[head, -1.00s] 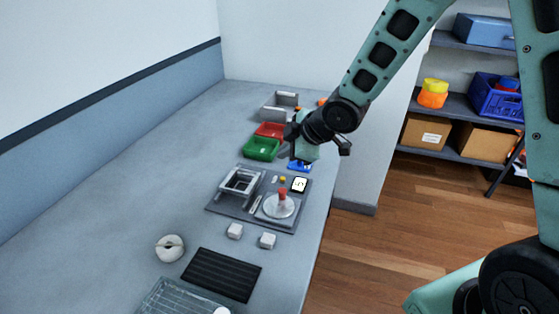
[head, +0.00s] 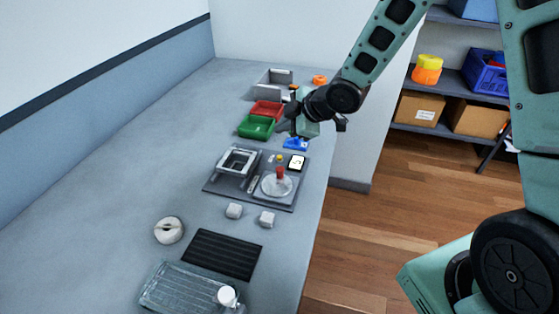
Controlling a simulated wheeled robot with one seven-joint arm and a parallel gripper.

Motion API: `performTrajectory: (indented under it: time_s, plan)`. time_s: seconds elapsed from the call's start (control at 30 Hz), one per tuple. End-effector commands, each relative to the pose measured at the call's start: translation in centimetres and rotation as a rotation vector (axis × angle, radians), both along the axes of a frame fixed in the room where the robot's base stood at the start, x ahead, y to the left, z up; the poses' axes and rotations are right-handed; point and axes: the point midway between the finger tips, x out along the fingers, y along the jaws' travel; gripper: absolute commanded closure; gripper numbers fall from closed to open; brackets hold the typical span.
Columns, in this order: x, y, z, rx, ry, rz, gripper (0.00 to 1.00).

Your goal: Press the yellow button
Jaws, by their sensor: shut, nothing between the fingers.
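The yellow button (head: 280,158) is a small yellow spot on the far part of a dark grey panel (head: 212,187) on the counter. It lies just beyond a red knob (head: 281,174) on a pale round disc (head: 275,187), and left of a white card-like display (head: 297,162). My gripper (head: 299,133) is over the counter beyond the panel, above and near a blue item (head: 296,144). It appears shut and empty and is apart from the button. Its fingertips are small and hard to make out.
Red (head: 267,111) and green (head: 256,127) bins and a grey bin (head: 272,84) stand behind the panel. A grey frame (head: 237,160) rises on its left. The left counter is clear.

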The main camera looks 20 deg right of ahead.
Motion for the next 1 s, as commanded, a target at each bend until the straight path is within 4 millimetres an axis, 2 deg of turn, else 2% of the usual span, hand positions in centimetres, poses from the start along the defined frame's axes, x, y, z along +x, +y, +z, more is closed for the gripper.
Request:
performTrajectory:
  time_s: [0.03, 0.1, 0.4, 0.53, 1.0]
  plan:
    - [0.0, 0.0, -1.3, 0.000, 0.001, 0.001, 1.00]
    - [0.0, 0.0, -2.4, 0.000, 0.001, 0.001, 1.00]
    - [0.0, 0.0, -6.1, -0.001, 0.000, 0.001, 1.00]
    - [0.0, 0.0, -6.6, -0.001, 0.000, 0.001, 1.00]
    - [0.0, 0.0, -6.5, 0.000, 0.000, 0.000, 1.00]
